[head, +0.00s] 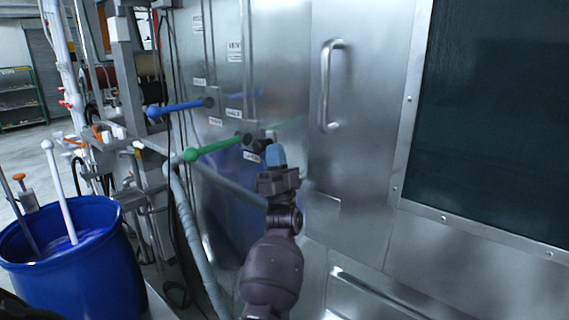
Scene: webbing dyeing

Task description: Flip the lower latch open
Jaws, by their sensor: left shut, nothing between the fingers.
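My left gripper (277,156) comes up from the bottom centre and stands in front of the steel cabinet (368,160). Its blue fingertips are together with nothing between them. They are just right of a dark fitting (249,141) at the right end of a green-handled lever (214,149). This lever is the lower of two on the panel and points left. I cannot tell whether the fingertips touch the fitting, and the gripper may hide part of it. No part is plainly marked as the lower latch. My right gripper is not in view.
A blue-handled lever (178,107) sits above the green one. A vertical door handle (327,86) and a dark window (497,120) are on the right. A blue drum (82,278) with rods stands at lower left, beside pipes and a metal frame.

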